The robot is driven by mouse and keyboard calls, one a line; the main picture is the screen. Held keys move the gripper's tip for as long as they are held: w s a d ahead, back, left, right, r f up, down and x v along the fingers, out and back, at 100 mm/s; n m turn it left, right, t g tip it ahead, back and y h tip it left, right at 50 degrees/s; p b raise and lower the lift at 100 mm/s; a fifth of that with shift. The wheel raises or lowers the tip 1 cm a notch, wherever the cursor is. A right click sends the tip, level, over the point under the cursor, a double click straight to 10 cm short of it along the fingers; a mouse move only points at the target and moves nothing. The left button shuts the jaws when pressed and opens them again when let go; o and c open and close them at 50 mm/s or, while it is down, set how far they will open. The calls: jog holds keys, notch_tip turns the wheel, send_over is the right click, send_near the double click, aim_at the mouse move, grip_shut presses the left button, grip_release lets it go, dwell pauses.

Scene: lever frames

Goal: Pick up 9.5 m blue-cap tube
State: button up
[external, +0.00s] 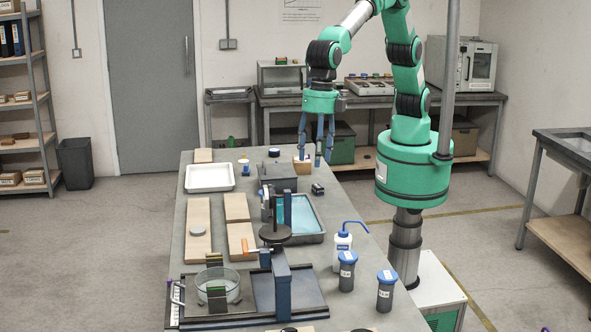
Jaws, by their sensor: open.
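Two dark grey tubes with blue caps and white labels stand upright at the near right edge of the table. One is the left blue-cap tube (347,275), the other the right blue-cap tube (386,296). The label writing is too small to read, so I cannot tell which is the 9.5 m one. My gripper (317,158) points down over the far right end of the table, well away from both tubes. Its fingers are apart. A small wooden block (303,167) with an orange top shows beside or behind the fingers; I cannot tell if they touch.
A white wash bottle (341,245) with a blue spout stands just behind the left tube. A dark stand (281,285), a glass dish (217,282), a blue tray (316,226), a white tray (210,187) and wooden boards (198,245) crowd the table (345,210).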

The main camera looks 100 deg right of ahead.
jog(key=s+a+f+n+p, duration=0.1)
jog(key=s+a+f+n, duration=0.15)
jog(key=a+f, duration=0.35)
jog(key=s+a+f+n, duration=0.2)
jog(key=s+a+f, duration=0.15)
jog(key=a, duration=0.45)
jog(key=n+g+h+p, duration=0.1)
jog(key=n+p, duration=0.1)
jog(key=n, duration=0.2)
send_over(387, 294)
jog(key=d, duration=0.2)
jog(key=f, duration=1)
jog(key=shift+s+a+f, duration=0.15)
jog(key=shift+s+f, duration=0.15)
jog(key=shift+f, duration=4.3)
jog(key=shift+f, duration=0.1)
jog(key=shift+s+f, duration=0.1)
jog(key=shift+f, duration=2.4)
jog(key=shift+c, duration=0.2)
